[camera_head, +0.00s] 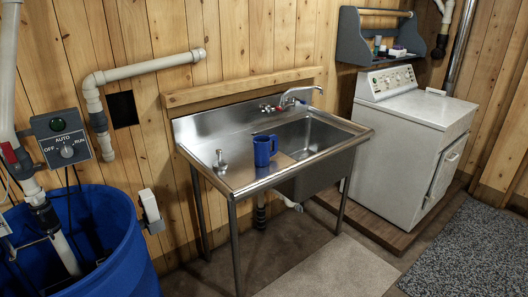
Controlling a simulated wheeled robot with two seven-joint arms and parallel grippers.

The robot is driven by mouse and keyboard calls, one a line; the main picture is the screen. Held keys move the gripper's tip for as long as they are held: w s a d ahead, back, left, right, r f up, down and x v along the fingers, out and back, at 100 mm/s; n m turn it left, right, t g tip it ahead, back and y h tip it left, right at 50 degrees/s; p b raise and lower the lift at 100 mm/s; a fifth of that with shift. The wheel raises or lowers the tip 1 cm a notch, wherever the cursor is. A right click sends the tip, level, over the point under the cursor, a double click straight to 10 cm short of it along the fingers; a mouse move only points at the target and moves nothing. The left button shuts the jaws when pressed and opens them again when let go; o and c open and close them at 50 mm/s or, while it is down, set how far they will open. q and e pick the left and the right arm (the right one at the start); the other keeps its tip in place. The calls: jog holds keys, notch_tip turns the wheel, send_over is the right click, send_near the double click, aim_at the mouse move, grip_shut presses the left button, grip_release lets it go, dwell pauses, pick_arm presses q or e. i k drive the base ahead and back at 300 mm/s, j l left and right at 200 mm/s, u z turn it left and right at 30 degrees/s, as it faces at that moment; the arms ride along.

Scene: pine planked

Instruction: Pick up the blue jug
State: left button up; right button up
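Neither my left nor my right gripper shows in the head view.
The steel sink unit (228,181) stands on thin legs against the plank wall, with a tap (300,95) at its back. A blue barrel (125,262) is at lower left. A white washer (405,120) stands on a low platform at right. The floor before the sink is clear.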

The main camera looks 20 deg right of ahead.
aim_at(262, 153)
jog(key=i+l+u, duration=0.25)
jog(key=l, duration=0.2)
jog(key=i+l+u, duration=0.2)
jog(key=l, duration=0.25)
jog(key=l+u, duration=0.25)
jog(key=l, duration=0.2)
jog(key=l+u, duration=0.25)
jog(key=l, duration=0.25)
jog(key=i, duration=0.05)
